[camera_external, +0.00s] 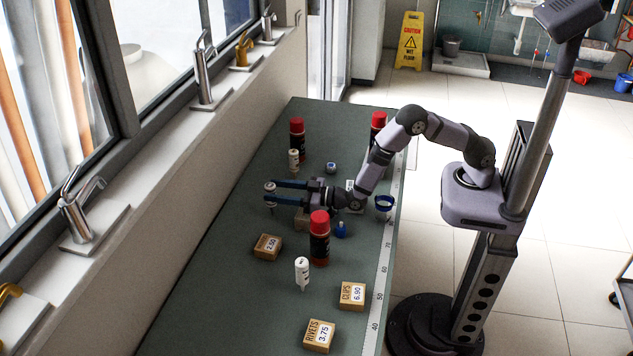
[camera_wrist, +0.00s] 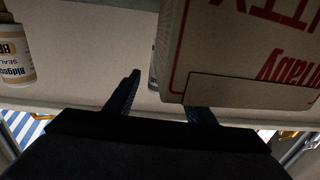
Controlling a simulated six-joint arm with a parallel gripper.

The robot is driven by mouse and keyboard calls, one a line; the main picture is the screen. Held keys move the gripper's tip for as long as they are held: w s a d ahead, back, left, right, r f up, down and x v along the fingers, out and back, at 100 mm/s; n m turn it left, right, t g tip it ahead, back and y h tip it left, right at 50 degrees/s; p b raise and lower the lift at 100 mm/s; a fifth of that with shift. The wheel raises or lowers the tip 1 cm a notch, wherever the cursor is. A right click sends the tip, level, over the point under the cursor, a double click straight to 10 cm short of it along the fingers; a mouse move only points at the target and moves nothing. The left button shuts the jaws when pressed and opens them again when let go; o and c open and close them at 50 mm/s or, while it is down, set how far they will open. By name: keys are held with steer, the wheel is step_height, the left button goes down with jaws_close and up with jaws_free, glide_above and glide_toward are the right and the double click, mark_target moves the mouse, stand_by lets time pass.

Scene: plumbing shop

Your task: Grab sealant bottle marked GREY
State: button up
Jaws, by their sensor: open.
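Three small white bottles show in the external view: one (camera_external: 302,268) near the front, one (camera_external: 293,158) farther back, and one (camera_external: 270,186) at my fingertips. Their labels are too small to read there. My gripper (camera_external: 272,193) is open, its two blue fingers pointing left around or just beside that last bottle; I cannot tell which. In the wrist view my gripper (camera_wrist: 165,94) has a carton in front of its right finger. A sealant bottle (camera_wrist: 16,58) with a label starting "BE" stands at the left. A thin sliver of something shows beside the carton. No GREY label is readable.
Red-capped dark bottles (camera_external: 320,240) stand on the green bench (camera_external: 215,270). Small cardboard boxes (camera_external: 320,335) lie nearer the front. The carton with red print (camera_wrist: 245,50) fills the wrist view's right.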

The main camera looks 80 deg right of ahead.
steer(key=shift+w, duration=1.15)
steer(key=c, duration=1.2)
steer(key=shift+r, duration=0.2)
steer(key=shift+r+b, duration=0.95)
steer(key=shift+r, duration=3.8)
steer(key=shift+a+r, duration=0.15)
